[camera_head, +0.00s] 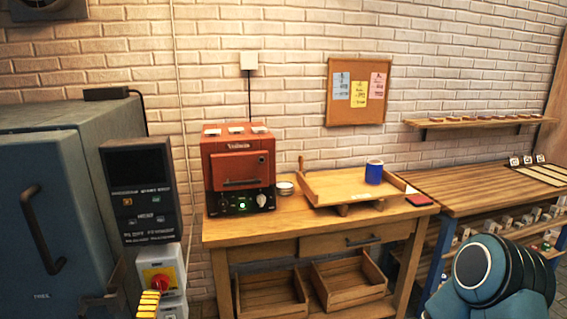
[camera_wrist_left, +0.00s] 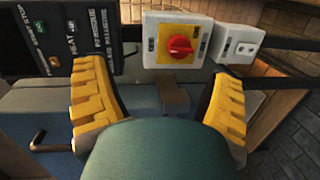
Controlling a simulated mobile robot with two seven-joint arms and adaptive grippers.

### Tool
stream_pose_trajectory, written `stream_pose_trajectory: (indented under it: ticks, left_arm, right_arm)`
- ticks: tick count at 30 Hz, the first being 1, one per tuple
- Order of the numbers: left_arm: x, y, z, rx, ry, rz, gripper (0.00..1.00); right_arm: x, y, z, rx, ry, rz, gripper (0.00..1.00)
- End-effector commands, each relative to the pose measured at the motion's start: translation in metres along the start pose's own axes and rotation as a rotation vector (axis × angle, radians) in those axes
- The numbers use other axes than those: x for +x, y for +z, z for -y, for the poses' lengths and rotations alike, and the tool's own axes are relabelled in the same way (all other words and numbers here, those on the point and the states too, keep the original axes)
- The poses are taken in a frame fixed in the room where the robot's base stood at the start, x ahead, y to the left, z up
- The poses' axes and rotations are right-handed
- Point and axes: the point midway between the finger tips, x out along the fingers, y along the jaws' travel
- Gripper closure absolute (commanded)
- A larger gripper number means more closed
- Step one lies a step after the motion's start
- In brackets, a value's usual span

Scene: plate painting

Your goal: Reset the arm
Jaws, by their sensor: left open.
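My left gripper (camera_head: 149,303) shows in the head view as yellow fingers at the bottom, in front of the switch box. In the left wrist view its yellow fingers (camera_wrist_left: 158,78) are spread apart with nothing between them. A red rotary switch on a yellow plate (camera_wrist_left: 180,46) lies beyond the fingertips, and it also shows in the head view (camera_head: 158,279). Whether the fingers touch the box cannot be told. My right arm (camera_head: 495,272) fills the bottom right of the head view, and its gripper is out of view.
A blue-grey kiln (camera_head: 70,210) with a control panel (camera_head: 140,190) stands at the left. A wooden workbench (camera_head: 285,232) holds a small red oven (camera_head: 238,168), a wooden tray (camera_head: 335,188) and a blue mug (camera_head: 374,172). A second table (camera_head: 470,190) stands at the right.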

Motion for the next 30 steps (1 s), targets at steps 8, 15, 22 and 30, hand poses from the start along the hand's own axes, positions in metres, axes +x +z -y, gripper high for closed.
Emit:
stream_pose_trajectory:
  ticks: [8, 15, 22, 30]
  left_arm:
    - [-0.012, 0.084, 0.076, 0.255, -0.262, 0.293, 0.17]
    - [-0.072, 0.162, 0.167, 0.627, -0.526, 0.732, 0.17]
    - [-0.137, 0.185, 0.221, 0.911, -0.675, 1.092, 0.17]
    - [-0.158, 0.185, 0.234, 0.994, -0.716, 1.208, 0.17]
  right_arm:
    - [0.001, 0.0, 0.0, 0.0, 0.0, -0.001, 0.53]
    - [0.001, 0.0, 0.0, 0.0, 0.0, -0.001, 0.53]
    - [0.001, 0.0, 0.0, 0.0, 0.0, -0.001, 0.53]
    - [0.001, 0.0, 0.0, 0.0, 0.0, 0.0, 0.53]
